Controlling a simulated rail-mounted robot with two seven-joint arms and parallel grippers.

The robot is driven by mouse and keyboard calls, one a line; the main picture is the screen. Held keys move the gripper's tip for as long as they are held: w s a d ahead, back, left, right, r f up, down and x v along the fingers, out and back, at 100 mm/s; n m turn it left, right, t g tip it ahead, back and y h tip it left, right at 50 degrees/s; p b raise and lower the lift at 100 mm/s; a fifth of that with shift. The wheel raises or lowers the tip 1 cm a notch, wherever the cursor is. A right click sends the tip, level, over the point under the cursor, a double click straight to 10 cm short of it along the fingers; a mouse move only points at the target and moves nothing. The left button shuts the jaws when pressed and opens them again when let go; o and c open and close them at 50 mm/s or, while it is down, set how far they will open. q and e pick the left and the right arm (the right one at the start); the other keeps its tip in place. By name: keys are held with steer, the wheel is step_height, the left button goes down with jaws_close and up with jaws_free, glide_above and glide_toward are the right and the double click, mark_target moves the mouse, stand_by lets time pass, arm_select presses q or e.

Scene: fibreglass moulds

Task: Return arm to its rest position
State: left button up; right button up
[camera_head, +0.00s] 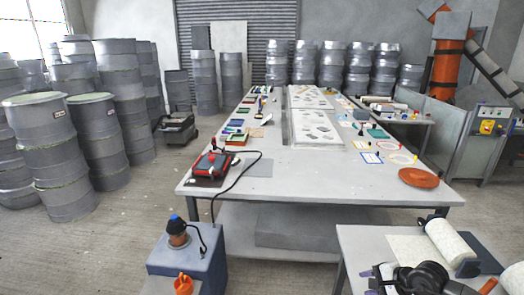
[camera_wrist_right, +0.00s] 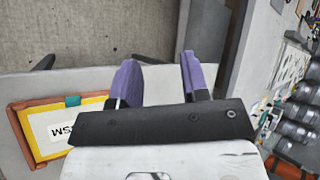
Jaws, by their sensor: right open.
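My right gripper (camera_head: 369,281) shows at the bottom right of the head view, low beside the small front table (camera_head: 385,243). Its purple fingertips point left, and its dark wrist joint hides part of that table. In the right wrist view the two purple fingers of my right gripper (camera_wrist_right: 159,78) stand apart with nothing between them. Behind them lie bare floor and a pale surface edge. My left gripper and left arm are not in view.
A white roll (camera_head: 449,240) lies on the small front table. A long work table (camera_head: 310,184) fills the middle. A blue box (camera_head: 185,262) stands at front left. An orange-edged yellow panel (camera_wrist_right: 38,145) lies left of my fingers. Drums (camera_head: 50,150) stand left; floor between is open.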

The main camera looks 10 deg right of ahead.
steer(key=w+a+r+m+t+h, duration=0.15)
steer(key=r+m+t+h, duration=0.45)
steer(key=r+m, duration=1)
steer(key=a+r+m+t+h, duration=0.25)
steer(key=r+m+t, duration=0.8)
steer(key=m, duration=0.85)
steer(key=s+a+f+m+g+y, duration=0.1)
steer(key=s+a+f+m+g, duration=0.45)
steer(key=s+f+m, duration=0.35)
steer(key=s+a+f+m+g, duration=0.45)
steer(key=f+m+g, duration=0.2)
steer(key=f, duration=0.55)
steer(key=s+a+f+m+g+y, duration=0.15)
steer(key=s+f+g, duration=0.25)
steer(key=s+f, duration=0.7)
steer(key=s+a+f+m+g+y, duration=0.15)
steer(key=s+f+g, duration=0.35)
steer(key=s+f, duration=0.65)
steer(key=w+a+p+v, duration=0.1)
steer(key=w+p+v, duration=0.2)
steer(key=p+v, duration=1.1)
steer(key=w+a+r+p+v, duration=0.1)
steer(key=w+p+v, duration=0.2)
steer(key=p+v, duration=1.2)
steer(key=shift+s+a+r+t, duration=0.3)
steer(key=shift+r+t, duration=0.05)
steer(key=shift+r, duration=1.15)
steer(key=shift+m+h, duration=0.25)
